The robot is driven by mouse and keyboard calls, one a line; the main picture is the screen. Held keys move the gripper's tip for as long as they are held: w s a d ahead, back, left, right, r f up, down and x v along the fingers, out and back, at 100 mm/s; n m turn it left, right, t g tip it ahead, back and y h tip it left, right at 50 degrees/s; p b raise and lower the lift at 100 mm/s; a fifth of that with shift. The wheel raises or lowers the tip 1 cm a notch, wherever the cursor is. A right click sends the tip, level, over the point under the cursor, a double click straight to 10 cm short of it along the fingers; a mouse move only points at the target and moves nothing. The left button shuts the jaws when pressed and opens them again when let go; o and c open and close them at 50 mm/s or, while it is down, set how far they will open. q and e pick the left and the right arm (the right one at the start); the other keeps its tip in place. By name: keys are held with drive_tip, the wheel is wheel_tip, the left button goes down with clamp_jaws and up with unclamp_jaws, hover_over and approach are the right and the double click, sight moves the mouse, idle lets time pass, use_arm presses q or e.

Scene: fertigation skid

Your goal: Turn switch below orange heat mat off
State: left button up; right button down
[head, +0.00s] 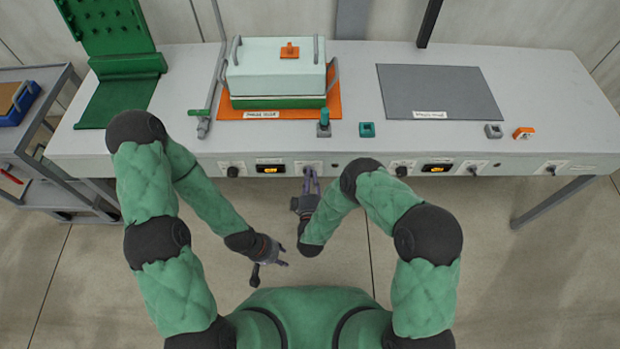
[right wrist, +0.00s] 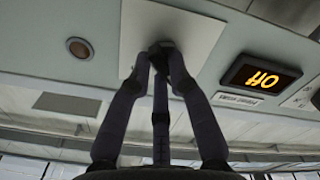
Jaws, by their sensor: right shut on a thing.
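The orange heat mat (head: 334,103) lies on the bench top under a pale box. Below it on the bench's front face, a switch knob (right wrist: 160,48) sits on a light square plate (right wrist: 190,32). My right gripper (head: 311,176) reaches up to this switch and is shut on the knob; its fingers (right wrist: 160,65) hide most of the knob. The display beside it (right wrist: 262,77) glows yellow and appears upside down in the right wrist view, reading "Off". It also shows in the head view (head: 270,168). My left gripper (head: 272,273) is open and empty, low in front of the bench.
A dark knob (head: 233,171) is left of the display. A grey mat (head: 440,92) lies at right, with another display (head: 437,168) and several knobs below. A small valve (head: 323,125) and a teal block (head: 367,130) stand near the bench's front edge. A cart (head: 60,165) stands left.

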drive_tip(key=c, duration=1.1)
unclamp_jaws()
drive_tip(key=shift+c, duration=0.2)
drive_tip(key=shift+a, duration=0.1)
drive_tip(key=s, duration=0.7)
drive_tip(key=shift+s, duration=0.25)
